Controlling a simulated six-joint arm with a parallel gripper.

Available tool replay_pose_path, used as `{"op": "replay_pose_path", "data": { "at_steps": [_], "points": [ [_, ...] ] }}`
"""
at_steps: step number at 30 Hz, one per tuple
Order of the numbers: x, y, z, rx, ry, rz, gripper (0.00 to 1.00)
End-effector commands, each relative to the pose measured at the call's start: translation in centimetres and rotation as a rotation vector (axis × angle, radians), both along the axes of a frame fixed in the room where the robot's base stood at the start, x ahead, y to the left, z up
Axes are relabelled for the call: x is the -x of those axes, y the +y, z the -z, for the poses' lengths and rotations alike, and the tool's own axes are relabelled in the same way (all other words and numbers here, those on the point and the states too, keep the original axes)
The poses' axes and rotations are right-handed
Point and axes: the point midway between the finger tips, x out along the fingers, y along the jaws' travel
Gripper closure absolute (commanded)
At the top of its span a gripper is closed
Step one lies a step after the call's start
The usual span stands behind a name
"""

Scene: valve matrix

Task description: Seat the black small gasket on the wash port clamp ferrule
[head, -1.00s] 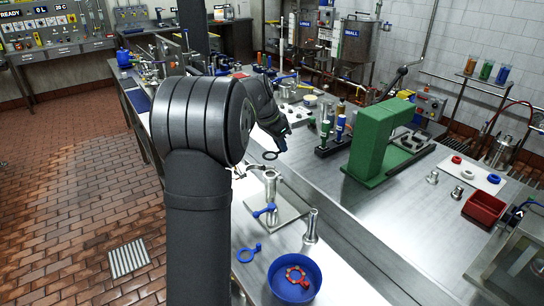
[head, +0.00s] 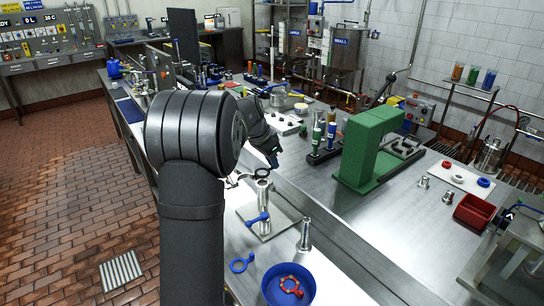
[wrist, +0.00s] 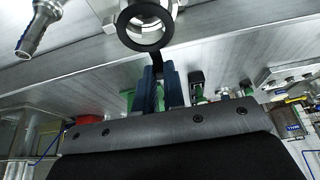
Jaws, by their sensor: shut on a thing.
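My gripper (wrist: 160,85) is shut on the tab of a black ring gasket (wrist: 127,25). In the head view the gasket (head: 261,171) lies just over the top of an upright steel ferrule (head: 263,193), which stands on a square plate. In the wrist view the ferrule (wrist: 178,10) shows behind the ring, with the ring's opening roughly over it. I cannot tell whether the gasket touches the ferrule. My gripper (head: 272,160) is behind and slightly right of the ferrule in the head view.
A blue clamp handle (head: 258,219) sits on the ferrule's plate. A second steel fitting (head: 304,236), a blue ring clamp (head: 241,262) and a blue bowl (head: 272,293) with a red clamp stand in front. A green press (head: 365,150) is to the right.

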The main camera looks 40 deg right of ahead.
Motion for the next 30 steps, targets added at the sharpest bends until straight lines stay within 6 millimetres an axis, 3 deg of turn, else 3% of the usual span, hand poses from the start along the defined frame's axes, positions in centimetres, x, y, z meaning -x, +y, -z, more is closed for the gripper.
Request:
{"op": "replay_pose_path", "data": {
  "at_steps": [15,30],
  "points": [
    [0.0,0.0,3.0,0.000,0.001,-0.001,1.00],
    [0.0,0.0,3.7,0.000,0.000,0.000,1.00]
  ]
}}
